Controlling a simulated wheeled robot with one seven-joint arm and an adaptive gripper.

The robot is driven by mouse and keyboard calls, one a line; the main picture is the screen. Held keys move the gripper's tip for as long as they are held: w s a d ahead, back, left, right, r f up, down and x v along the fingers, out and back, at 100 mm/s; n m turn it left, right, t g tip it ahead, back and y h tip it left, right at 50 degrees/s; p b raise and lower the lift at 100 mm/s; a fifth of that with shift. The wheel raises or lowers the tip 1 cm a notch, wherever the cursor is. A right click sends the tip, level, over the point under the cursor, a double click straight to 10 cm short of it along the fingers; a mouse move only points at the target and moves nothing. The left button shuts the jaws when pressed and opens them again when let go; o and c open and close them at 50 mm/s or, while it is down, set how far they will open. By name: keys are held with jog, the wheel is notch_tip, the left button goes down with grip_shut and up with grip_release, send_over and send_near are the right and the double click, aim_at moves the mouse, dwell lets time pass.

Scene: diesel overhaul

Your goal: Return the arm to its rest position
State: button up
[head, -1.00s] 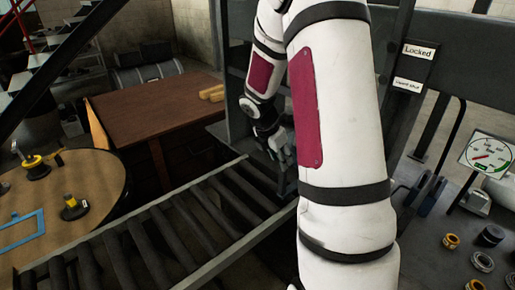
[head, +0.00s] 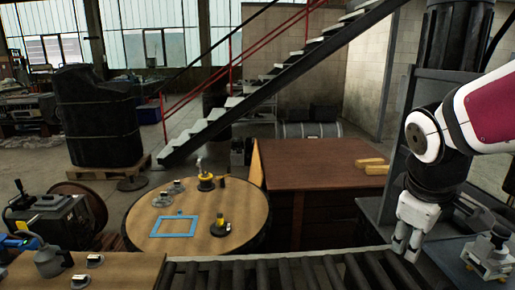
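My gripper (head: 408,243) shows at the right of the head view, pointing down at the end of my white and dark red arm. It hangs over or near the right part of the roller conveyor (head: 290,275). Its two white fingers look slightly apart, with nothing seen between them, but they are small in the picture. The arm comes in from the right edge and bends down at a dark wrist. I cannot tell whether the fingertips touch anything.
A round wooden table (head: 160,232) holds a blue frame (head: 177,226) and yellow-black tools. A brown desk (head: 318,168) stands behind the conveyor. A grey metal fixture (head: 490,252) is right of the gripper. A staircase (head: 260,85) rises behind. Open floor lies at the back left.

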jog(key=s+a+r+m+t+y, duration=0.2)
jog(key=s+a+m, duration=0.4)
jog(key=s+a, duration=0.4)
jog(key=shift+s+a+r+m+y, duration=0.2)
jog(key=shift+a+r+m+y, duration=0.3)
jog(key=shift+a+r, duration=0.45)
jog(key=shift+d, duration=0.15)
